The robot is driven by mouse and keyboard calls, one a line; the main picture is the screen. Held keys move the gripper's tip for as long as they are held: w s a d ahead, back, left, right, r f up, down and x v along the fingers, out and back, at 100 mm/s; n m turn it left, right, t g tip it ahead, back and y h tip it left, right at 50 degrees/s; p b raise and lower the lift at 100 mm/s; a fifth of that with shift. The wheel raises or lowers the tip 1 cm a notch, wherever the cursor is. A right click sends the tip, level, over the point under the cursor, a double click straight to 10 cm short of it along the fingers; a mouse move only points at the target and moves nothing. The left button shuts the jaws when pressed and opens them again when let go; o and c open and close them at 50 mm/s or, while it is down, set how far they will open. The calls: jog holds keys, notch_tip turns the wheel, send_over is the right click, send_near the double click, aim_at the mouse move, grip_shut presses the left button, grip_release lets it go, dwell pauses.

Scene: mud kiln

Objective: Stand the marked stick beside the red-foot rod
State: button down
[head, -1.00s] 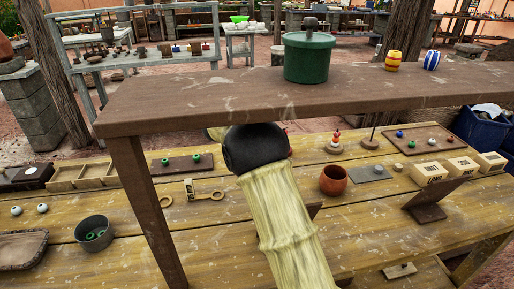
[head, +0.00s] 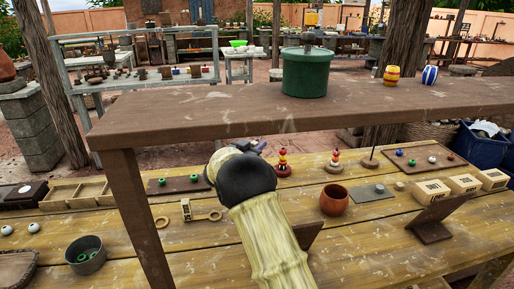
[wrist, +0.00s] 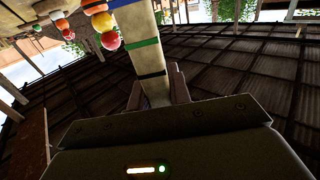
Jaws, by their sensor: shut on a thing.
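My gripper (wrist: 157,90) is shut on the marked stick (wrist: 142,45), a pale flat-sided stick with green, blue and black bands, in the wrist view. In the head view my dark wrist hides most of the gripper, and I cannot make out the stick there.
A raised brown shelf (head: 200,107) crosses above the table and carries a green pot (head: 306,75) and two striped barrels. An orange-brown bowl (head: 334,200), a grey plate (head: 370,193) and several pale boxes stand on the right.

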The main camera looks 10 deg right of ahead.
dwell(0.3)
jog(key=c, duration=1.3)
grip_release()
jog(key=shift+r, duration=0.1)
jog(key=v, duration=1.2)
jog(key=shift+p, duration=0.4)
